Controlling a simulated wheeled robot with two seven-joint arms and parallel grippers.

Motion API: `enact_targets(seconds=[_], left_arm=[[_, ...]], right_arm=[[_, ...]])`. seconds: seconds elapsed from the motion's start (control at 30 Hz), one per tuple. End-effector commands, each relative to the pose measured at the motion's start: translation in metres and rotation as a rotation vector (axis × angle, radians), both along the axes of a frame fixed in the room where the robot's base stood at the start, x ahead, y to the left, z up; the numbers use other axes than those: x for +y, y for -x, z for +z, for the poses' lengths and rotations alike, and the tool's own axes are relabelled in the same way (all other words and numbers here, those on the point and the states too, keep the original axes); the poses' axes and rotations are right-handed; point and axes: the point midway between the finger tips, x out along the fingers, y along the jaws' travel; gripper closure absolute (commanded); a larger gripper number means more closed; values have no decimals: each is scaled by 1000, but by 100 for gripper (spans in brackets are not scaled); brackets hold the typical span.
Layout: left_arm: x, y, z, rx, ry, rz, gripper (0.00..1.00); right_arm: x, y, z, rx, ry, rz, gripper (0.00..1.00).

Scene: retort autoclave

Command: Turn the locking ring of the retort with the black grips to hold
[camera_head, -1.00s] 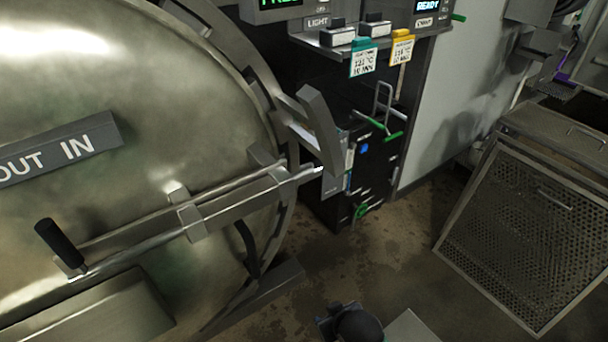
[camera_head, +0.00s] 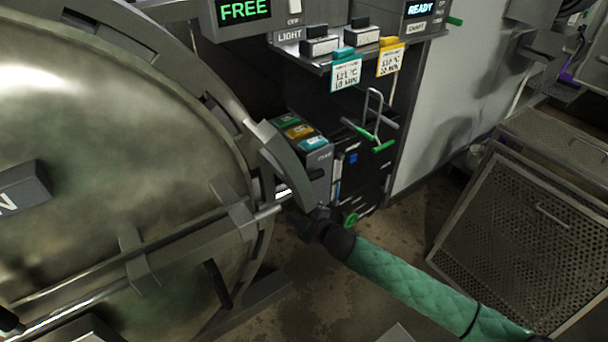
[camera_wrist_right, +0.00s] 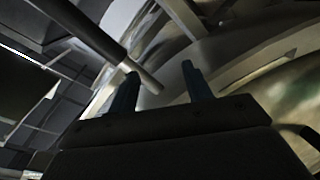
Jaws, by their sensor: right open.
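The retort door (camera_head: 110,130) fills the left of the head view, with the grey locking ring (camera_head: 215,105) around its edge. A black grip (camera_head: 10,321) shows at the lower left edge, partly cut off. A dark bar (camera_head: 216,284) stands lower on the door near the ring. My right gripper (camera_head: 306,224) is beside the ring's right side, by a thick grey lug (camera_head: 285,168); its fingers are hard to make out there. In the right wrist view its fingers (camera_wrist_right: 162,86) are open, with the pale end of a dark rod (camera_wrist_right: 120,58) showing between them. My left gripper is out of view.
A display (camera_head: 243,10) reads FREE. A shelf (camera_head: 365,57) with switches and hanging tags is above. A dark cabinet (camera_head: 365,180) stands behind my gripper. A perforated metal basket (camera_head: 520,240) is at the right. Wet floor (camera_head: 310,300) lies clear below.

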Motion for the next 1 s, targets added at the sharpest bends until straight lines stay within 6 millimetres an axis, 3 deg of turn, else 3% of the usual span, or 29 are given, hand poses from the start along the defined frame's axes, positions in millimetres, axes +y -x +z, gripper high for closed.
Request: enact_targets(seconds=[0.1,0.4,0.7,0.87,1.0], left_arm=[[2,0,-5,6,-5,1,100],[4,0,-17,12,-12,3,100],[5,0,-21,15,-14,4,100],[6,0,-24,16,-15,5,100],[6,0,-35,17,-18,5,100]], right_arm=[[-11,-24,10,-93,53,76,51],[-46,-67,24,-259,163,238,51],[-79,-92,29,-346,241,342,51],[-82,-96,30,-357,252,359,51],[-71,-102,29,-357,251,360,51]])
